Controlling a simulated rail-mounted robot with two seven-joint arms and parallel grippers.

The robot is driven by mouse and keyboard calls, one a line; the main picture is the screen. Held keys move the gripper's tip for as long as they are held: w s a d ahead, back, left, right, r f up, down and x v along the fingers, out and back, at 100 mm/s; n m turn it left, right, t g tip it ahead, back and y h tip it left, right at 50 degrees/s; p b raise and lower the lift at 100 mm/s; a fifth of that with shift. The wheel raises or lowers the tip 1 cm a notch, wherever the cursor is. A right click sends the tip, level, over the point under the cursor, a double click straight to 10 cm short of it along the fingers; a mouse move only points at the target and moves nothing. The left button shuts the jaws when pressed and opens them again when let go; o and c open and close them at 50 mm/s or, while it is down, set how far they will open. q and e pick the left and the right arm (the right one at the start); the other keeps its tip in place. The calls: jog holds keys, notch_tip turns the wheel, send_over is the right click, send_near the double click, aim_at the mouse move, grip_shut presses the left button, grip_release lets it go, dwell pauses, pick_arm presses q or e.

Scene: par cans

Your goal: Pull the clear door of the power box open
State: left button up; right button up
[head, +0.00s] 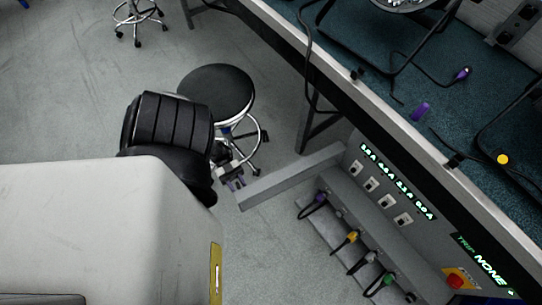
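The power box (385,203) stands at the lower right under the bench edge, with lit green displays, a row of switches and plugged cables on its face. A long grey panel (292,178) sticks out from the box's left end toward my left gripper. It looks like the door standing out from the face, but I cannot tell for sure that it is clear. My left gripper (235,183) is small and partly hidden behind my dark wrist, close to the panel's free end. I cannot tell whether they touch. My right gripper is out of view.
A black round stool (217,92) stands just behind my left wrist. The bench (390,90) with cables and a purple connector (421,111) runs along the upper right. A red button (457,279) is at the box's lower right. Open floor lies to the left.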

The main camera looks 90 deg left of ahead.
aim_at(257, 192)
pick_arm(q)
notch_tip(257, 192, up, 4)
jog(key=p, duration=0.3)
jog(key=shift+r+p, duration=0.25)
jog(key=shift+p, duration=0.15)
jog(key=w+d+r+p, duration=0.3)
jog(key=w+d+p, duration=0.1)
jog(key=w, duration=0.1)
jog(key=w+d+r+p, duration=0.1)
jog(key=w+d+r, duration=0.1)
jog(key=shift+w+d+r+p, duration=0.15)
jog(key=shift+w+r+p, duration=0.15)
jog(key=shift+r+p, duration=0.1)
jog(key=shift+w+d+r+p, duration=0.35)
jog(key=shift+w+d, duration=0.25)
jog(key=shift+w, duration=0.1)
jog(key=shift+c, duration=0.4)
